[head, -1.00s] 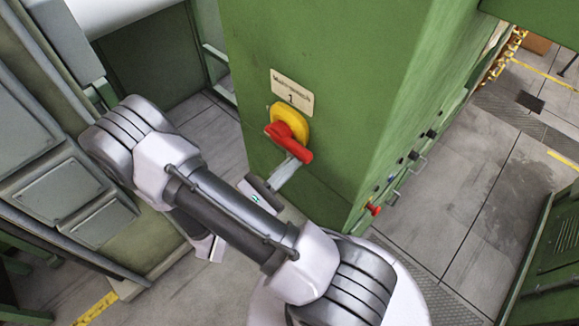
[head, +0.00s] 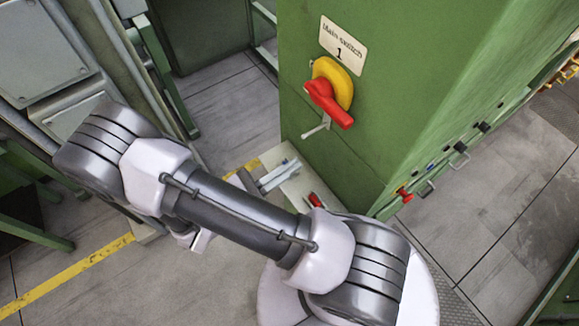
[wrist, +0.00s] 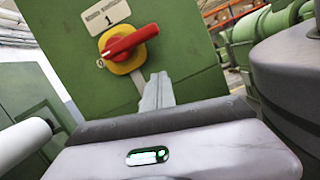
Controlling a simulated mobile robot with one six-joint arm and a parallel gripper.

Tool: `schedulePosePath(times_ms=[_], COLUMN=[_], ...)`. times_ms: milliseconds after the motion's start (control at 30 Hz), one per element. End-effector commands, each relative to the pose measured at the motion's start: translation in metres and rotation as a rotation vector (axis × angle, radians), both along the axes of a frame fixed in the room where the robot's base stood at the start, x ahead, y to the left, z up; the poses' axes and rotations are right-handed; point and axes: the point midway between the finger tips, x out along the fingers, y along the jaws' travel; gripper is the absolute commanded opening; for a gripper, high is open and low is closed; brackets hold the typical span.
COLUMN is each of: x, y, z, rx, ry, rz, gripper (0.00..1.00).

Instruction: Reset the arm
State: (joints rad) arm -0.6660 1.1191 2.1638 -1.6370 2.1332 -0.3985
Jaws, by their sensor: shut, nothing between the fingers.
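The main switch has a red handle (head: 328,100) on a yellow disc (head: 338,79), under a label plate (head: 342,44) reading "Main switch 1". It is on the end face of a green cabinet (head: 403,70). The red handle lies diagonally in the head view. In the wrist view the red handle (wrist: 129,42) and yellow disc (wrist: 123,62) show beyond the fingers. My gripper (head: 277,176) is below and left of the switch, apart from it, partly hidden by my arm. In the wrist view my gripper (wrist: 157,91) has its fingers together, with nothing between them.
A thin metal lever (head: 316,128) sticks out below the switch. A red button (head: 404,194) and several handles line the cabinet's right side. Grey panels (head: 45,45) stand at the left. Open floor (head: 190,265) with a yellow line (head: 75,268) lies at lower left.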

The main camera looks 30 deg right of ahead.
Motion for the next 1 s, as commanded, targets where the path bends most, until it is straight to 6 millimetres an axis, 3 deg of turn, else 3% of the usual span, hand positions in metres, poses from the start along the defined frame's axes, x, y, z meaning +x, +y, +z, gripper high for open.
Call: schedulePosePath(times_ms=[300, 367, 467, 633, 733, 800, 900, 1000], x=[0.000, -0.004, -0.021, -0.064, -0.072, -0.066, -0.050, -0.035], y=[-0.001, -0.004, -0.012, -0.005, 0.020, 0.040, 0.062, 0.074], z=[-0.002, -0.011, -0.043, -0.125, -0.174, -0.201, -0.217, -0.213], rx=[0.009, 0.051, 0.226, 0.699, 1.011, 1.228, 1.499, 1.693], ry=[-0.006, -0.035, -0.155, -0.527, -0.822, -1.052, -1.367, -1.607], rz=[-0.010, -0.056, -0.231, -0.623, -0.817, -0.923, -1.014, -1.049], gripper=[0.00, 0.00, 0.00, 0.00, 0.00, 0.00, 0.00, 0.00])
